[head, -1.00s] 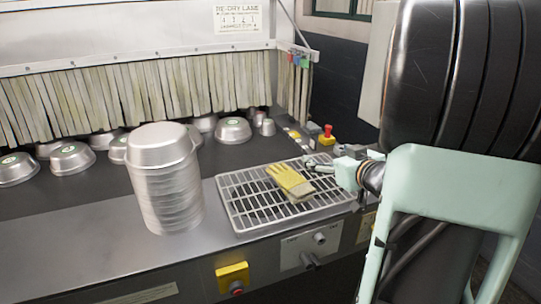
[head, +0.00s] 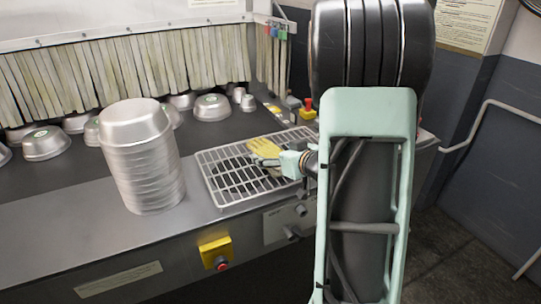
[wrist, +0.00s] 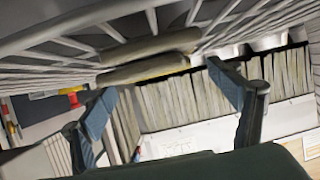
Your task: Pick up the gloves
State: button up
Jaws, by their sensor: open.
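The yellow gloves (head: 263,146) lie on a wire rack (head: 222,187) at the right end of the metal counter. My gripper (head: 262,160) is at the near side of the gloves in the head view and hides part of them. In the wrist view the picture is turned over. My gripper (wrist: 160,82) shows its two fingers spread, with the tan and yellow gloves (wrist: 150,68) beyond and between them against the rack bars. The fingers are open and empty. I cannot tell whether they touch the gloves.
A tall stack of metal pans (head: 143,165) stands left of the rack. Several loose pans lie on the dark belt before the strip curtain (head: 130,90). A red button (head: 308,104) sits behind the rack. A yellow switch box (head: 215,252) is on the counter front.

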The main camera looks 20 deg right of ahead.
jog(key=shift+w+a+f, duration=0.1)
jog(key=shift+w+f, duration=0.2)
jog(key=shift+w, duration=0.3)
jog(key=c, duration=1.3)
jog(key=shift+r, duration=0.2)
